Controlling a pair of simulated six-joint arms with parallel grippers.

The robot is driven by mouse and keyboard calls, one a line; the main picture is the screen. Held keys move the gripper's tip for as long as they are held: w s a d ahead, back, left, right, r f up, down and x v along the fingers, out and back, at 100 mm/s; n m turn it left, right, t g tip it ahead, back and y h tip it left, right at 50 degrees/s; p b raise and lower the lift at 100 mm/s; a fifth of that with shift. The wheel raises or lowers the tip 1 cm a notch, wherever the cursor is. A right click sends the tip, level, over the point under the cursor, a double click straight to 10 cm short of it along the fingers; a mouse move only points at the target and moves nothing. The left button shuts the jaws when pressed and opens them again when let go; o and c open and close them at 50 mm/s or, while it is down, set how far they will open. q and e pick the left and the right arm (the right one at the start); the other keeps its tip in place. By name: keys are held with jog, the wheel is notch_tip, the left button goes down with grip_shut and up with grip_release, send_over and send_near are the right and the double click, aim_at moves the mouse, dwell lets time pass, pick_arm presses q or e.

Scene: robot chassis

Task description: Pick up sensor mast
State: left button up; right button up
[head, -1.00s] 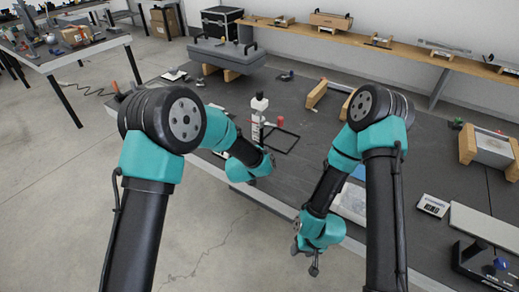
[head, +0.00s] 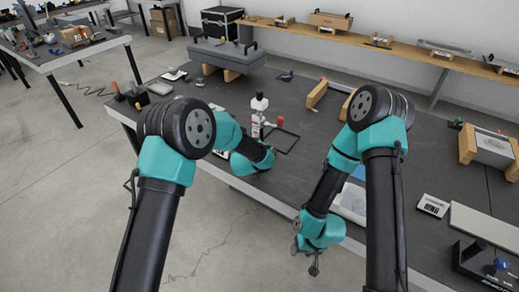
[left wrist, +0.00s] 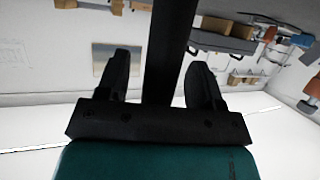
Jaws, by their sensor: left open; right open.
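What looks like the sensor mast (head: 257,122), a slim white upright post with a dark cap band, stands on the dark workbench, just beyond my left wrist. Its lower part is close behind my left arm in the head view. My left gripper is hidden behind its own wrist there; in the left wrist view the left gripper (left wrist: 160,82) shows two dark fingers set apart, open. A dark bar passes between them in that picture; I cannot tell what it is. My right gripper (head: 314,268) hangs low in front of the bench's near edge, open and empty.
A black square loop (head: 287,141) and a red knob (head: 280,121) are right of the post. A grey case (head: 228,55) on wooden blocks stands behind. A wooden bracket (head: 317,93) and a white label box (head: 432,205) lie to the right. The bench's near edge (head: 262,204) runs below.

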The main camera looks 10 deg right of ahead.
aim_at(259, 136)
pick_arm(q)
grip_shut()
jog(key=shift+r, duration=0.1)
dwell(0.4)
jog(key=s+a+r, duration=0.1)
jog(key=s+r, duration=0.1)
jog(key=s, duration=0.6)
jog(key=s+a+r, duration=0.2)
jog(key=s+r, duration=0.1)
jog(key=s, duration=0.4)
jog(key=shift+s, duration=0.35)
dwell(0.4)
jog(key=shift+w+d, duration=0.5)
jog(key=shift+w, duration=2.1)
jog(key=shift+w+d, duration=0.5)
jog(key=shift+w, duration=2.15)
jog(key=shift+w+d, duration=0.5)
jog(key=shift+w, duration=2.1)
